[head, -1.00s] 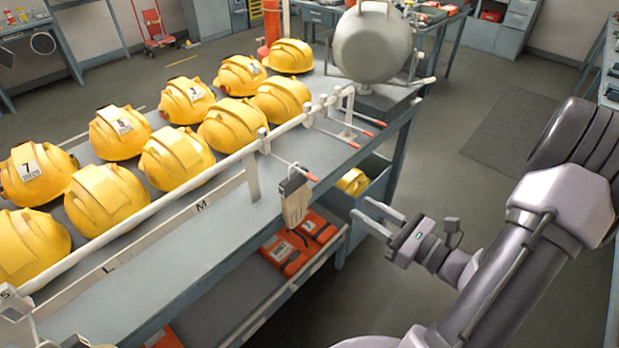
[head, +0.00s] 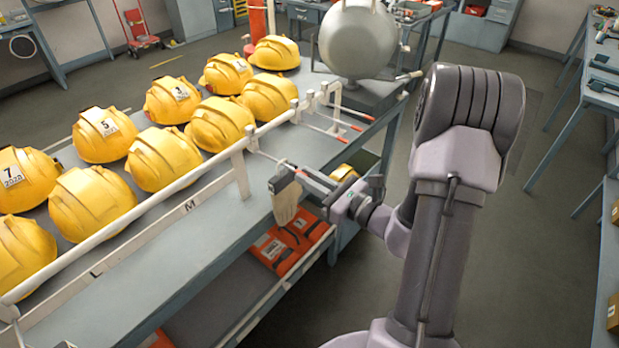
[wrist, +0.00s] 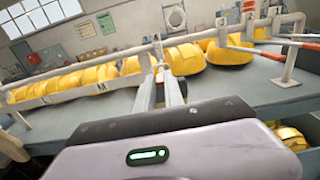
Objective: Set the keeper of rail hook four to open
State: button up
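Several hooks stick out from a long white rail (head: 150,207) along the bench edge. One thin hook rod (head: 266,157) reaches out near the M label, its end close to my gripper. A tan glove (head: 286,206) with a dark cuff hangs from it. My gripper (head: 304,178) is open, its two fingers at the outer end of this rod, beside the glove cuff. In the wrist view the fingers (wrist: 162,88) point at the rail with a gap between them. The keeper is too small to make out, and no number four is readable.
Two red-tipped hooks (head: 335,125) stick out farther along the rail. Yellow helmets (head: 163,160) crowd the bench behind it. A grey round tank (head: 357,40) stands at the far end. Orange packs (head: 275,248) lie on the shelf below.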

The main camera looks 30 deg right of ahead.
grip_shut()
jog(key=shift+r+g+p, duration=0.15)
jog(key=shift+g+p, duration=0.25)
jog(key=shift+p, duration=0.7)
jog(key=o, duration=0.6)
grip_release()
jog(key=shift+c, duration=0.2)
jog(key=p+v, duration=0.1)
jog(key=v, duration=1.6)
jog(key=shift+s, duration=0.25)
jog(key=shift+a+r, duration=0.1)
